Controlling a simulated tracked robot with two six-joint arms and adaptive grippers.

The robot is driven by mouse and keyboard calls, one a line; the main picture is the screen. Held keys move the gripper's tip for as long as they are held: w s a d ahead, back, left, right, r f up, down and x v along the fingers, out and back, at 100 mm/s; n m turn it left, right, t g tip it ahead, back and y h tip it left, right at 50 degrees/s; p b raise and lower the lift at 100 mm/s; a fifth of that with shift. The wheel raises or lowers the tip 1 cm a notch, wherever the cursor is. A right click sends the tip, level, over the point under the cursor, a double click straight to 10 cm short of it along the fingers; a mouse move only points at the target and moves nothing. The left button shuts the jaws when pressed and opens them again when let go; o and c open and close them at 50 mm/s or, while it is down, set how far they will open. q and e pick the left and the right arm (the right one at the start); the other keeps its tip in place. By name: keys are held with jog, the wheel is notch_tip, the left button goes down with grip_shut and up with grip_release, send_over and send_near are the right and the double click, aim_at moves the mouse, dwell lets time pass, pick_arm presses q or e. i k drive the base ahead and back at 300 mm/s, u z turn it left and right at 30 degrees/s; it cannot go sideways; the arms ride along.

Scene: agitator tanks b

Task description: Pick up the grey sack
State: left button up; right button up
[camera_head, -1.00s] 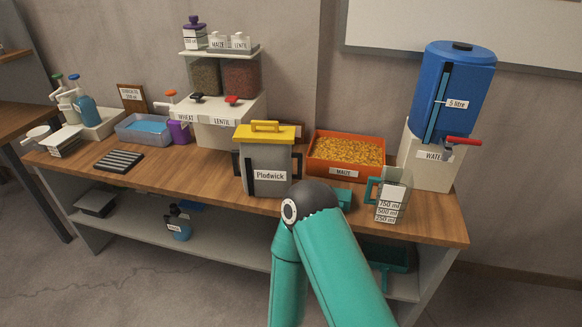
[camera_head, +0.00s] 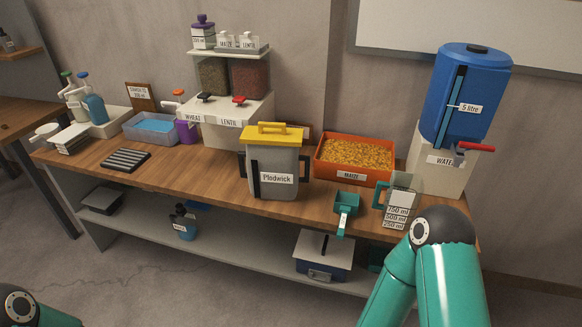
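I cannot make out a grey sack in this view. Neither gripper shows. Only teal links of my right arm cover the lower right corner, and a small part of my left arm shows at the lower left edge. A grey container with a yellow lid (camera_head: 273,165), labelled Plodwick, stands upright near the middle of the wooden bench (camera_head: 215,186); it looks like a rigid bin.
An orange tray of maize (camera_head: 352,160), a teal scoop (camera_head: 346,205), a measuring jug (camera_head: 398,203) and a blue water tank (camera_head: 465,95) are on the right. A blue basin (camera_head: 150,128) and bottles (camera_head: 94,107) are left. A lidded box (camera_head: 323,255) sits on the lower shelf.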

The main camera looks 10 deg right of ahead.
aim_at(273, 173)
jog(key=i, duration=0.9)
